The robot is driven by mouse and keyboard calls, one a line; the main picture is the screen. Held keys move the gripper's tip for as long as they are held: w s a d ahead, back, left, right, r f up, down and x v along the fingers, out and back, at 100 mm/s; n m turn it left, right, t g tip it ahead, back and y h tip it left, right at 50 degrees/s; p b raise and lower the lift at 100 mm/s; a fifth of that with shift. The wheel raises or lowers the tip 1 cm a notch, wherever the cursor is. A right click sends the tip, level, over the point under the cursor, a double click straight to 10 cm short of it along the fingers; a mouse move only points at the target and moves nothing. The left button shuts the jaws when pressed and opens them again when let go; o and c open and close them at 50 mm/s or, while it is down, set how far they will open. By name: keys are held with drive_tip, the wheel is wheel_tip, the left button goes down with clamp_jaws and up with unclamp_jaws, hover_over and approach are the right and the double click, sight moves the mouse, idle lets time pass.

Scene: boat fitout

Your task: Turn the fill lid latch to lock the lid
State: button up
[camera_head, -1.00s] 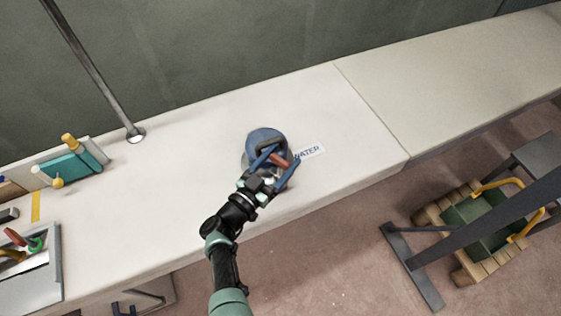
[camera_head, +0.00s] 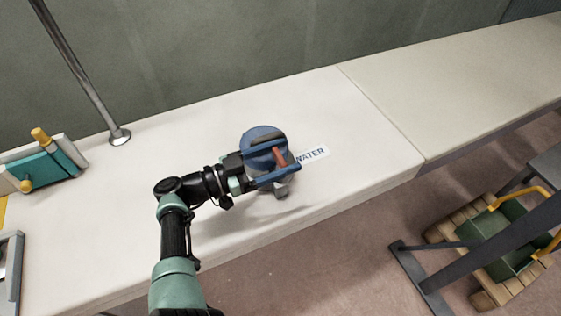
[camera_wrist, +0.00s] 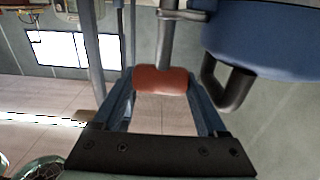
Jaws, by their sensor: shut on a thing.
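The fill lid (camera_head: 262,135) is a round blue cap on the white deck, with a dark grab loop on it. It also shows in the wrist view (camera_wrist: 275,38), at upper right. The latch has a red grip (camera_head: 279,156), seen in the wrist view (camera_wrist: 162,79) on a grey metal shaft. My gripper (camera_head: 285,155) has blue fingers and is shut on the red grip, at the front right side of the lid. My fingers cover part of the lid and latch, so whether the latch is engaged cannot be told.
A "WATER" label (camera_head: 312,154) lies right of the lid. A metal pole (camera_head: 90,85) stands on the deck at upper left, and a teal holder (camera_head: 45,168) sits at far left. A green crate (camera_head: 495,235) is on the floor at right. The deck around the lid is clear.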

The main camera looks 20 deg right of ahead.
drive_tip(key=shift+a, duration=0.1)
idle(0.3)
drive_tip(key=o, duration=1.3)
drive_tip(key=shift+r, duration=0.1)
